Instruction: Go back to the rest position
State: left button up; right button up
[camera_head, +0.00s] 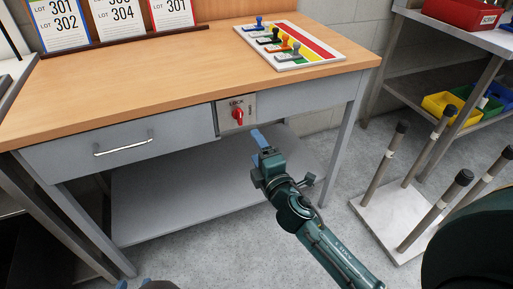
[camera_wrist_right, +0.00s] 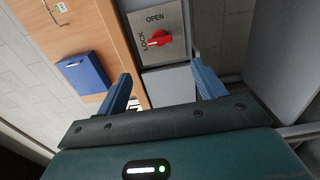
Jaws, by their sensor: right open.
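My right gripper (camera_head: 258,138) is in front of the wooden-topped table (camera_head: 130,75), just below and right of the red knob (camera_head: 238,117) on its grey lock plate. In the right wrist view, the two blue fingers of the right gripper (camera_wrist_right: 163,85) stand wide apart with nothing between them. The red knob (camera_wrist_right: 159,39) shows beyond the fingertips, apart from them, on a plate marked OPEN and LOCK. Only small blue tips of my left gripper (camera_head: 136,284) show at the bottom edge of the head view; the rest is cut off.
A grey drawer (camera_head: 85,155) with a metal handle is shut, left of the plate. A board of coloured stamps (camera_head: 290,45) and lot cards (camera_head: 115,18) stand on the table. A white base with several upright posts (camera_head: 385,215) stands at right. Floor between is clear.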

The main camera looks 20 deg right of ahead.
jog(key=s+a+f+m+g+y, duration=0.25)
jog(key=s+f+m, duration=0.25)
jog(key=s+m, duration=0.6)
jog(key=s+a+m+g+y, duration=0.2)
jog(key=s+m, duration=0.4)
jog(key=s, duration=0.5)
pick_arm(q)
notch_tip(320, 180, up, 4)
jog(key=g+y+p, duration=0.1)
jog(key=g+p, duration=0.1)
jog(key=p, duration=1.3)
jog(key=shift+a+r+m+g, duration=0.1)
jog(key=shift+a+m+g, duration=0.05)
jog(key=shift+m+g, duration=0.25)
pick_arm(e)
notch_tip(320, 180, up, 4)
jog(key=g+h, duration=0.1)
jog(key=n+g, duration=0.1)
jog(key=g, duration=0.1)
jog(key=shift+w+r+h, duration=0.1)
jog(key=shift+r+h, duration=0.15)
jog(key=shift+h, duration=0.1)
jog(key=shift+f, duration=0.15)
jog(key=shift+c, duration=0.4)
